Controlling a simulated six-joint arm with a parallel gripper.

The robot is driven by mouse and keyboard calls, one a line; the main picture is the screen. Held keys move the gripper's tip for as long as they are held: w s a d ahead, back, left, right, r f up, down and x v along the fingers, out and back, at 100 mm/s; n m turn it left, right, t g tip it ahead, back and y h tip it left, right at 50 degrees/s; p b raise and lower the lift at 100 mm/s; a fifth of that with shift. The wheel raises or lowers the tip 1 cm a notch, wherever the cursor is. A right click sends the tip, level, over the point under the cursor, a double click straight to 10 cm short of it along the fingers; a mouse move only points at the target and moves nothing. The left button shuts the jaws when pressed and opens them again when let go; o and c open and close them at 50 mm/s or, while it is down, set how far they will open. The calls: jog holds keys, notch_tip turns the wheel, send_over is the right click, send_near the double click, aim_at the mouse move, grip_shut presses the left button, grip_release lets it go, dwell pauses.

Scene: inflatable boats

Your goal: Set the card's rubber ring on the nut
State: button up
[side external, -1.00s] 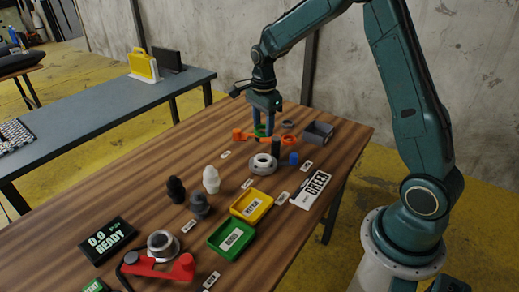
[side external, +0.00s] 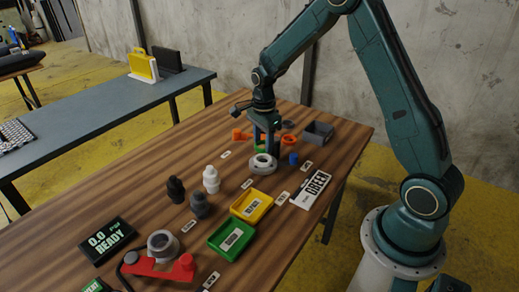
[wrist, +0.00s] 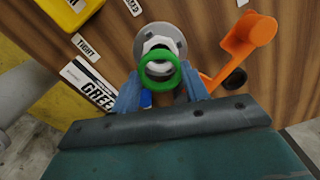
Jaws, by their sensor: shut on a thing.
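The card (side external: 312,189) reads GREEN; it also shows in the wrist view (wrist: 92,84). The green rubber ring (wrist: 143,73) is between the fingertips of my gripper (wrist: 160,78), which is shut on it. In the side view the ring (side external: 259,148) is partly hidden by the fingers of my gripper (side external: 265,148). The pale nut (wrist: 157,42) sits on a round grey base (wrist: 172,32). In the side view the base (side external: 263,168) is just in front of my gripper. The ring overlaps the nut's near side in the wrist view; I cannot tell whether they touch.
An orange arm piece (wrist: 240,42) and a dark ring (wrist: 236,79) lie beside my gripper. A blue piece (side external: 293,159) is right of the base. A grey bin (side external: 318,133) stands behind. Yellow (side external: 251,206) and green (side external: 231,239) trays stand nearer the camera.

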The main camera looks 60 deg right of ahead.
jog(key=shift+f, duration=1.45)
jog(key=shift+f, duration=0.5)
dwell(1.0)
jog(key=o, duration=1.5)
jog(key=shift+r, duration=0.1)
notch_tip(320, 180, up, 8)
dwell(0.8)
dwell(0.4)
